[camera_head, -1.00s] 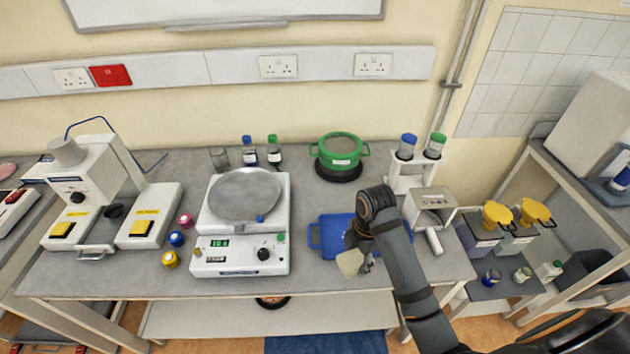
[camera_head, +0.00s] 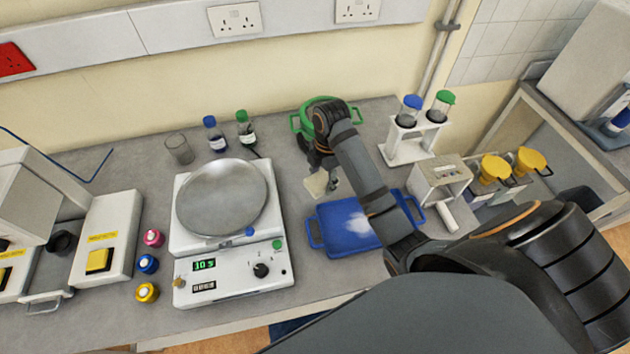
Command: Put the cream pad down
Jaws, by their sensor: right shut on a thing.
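The cream pad (camera_head: 315,184) is a small pale piece held by my right gripper (camera_head: 328,180). The gripper is shut on it, and my right arm reaches in from the lower right. In the picture the pad is just above the upper left edge of the blue tray (camera_head: 328,243), between the balance and the green pot. I cannot tell whether the pad touches the bench. My left gripper is not in view.
The balance (camera_head: 233,285) with its round metal pan stands to the left. The green pot (camera_head: 302,122) is partly hidden behind my arm. White powder (camera_head: 361,222) shows in the tray. A white stand (camera_head: 408,146) with blue- and green-capped tubes is to the right.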

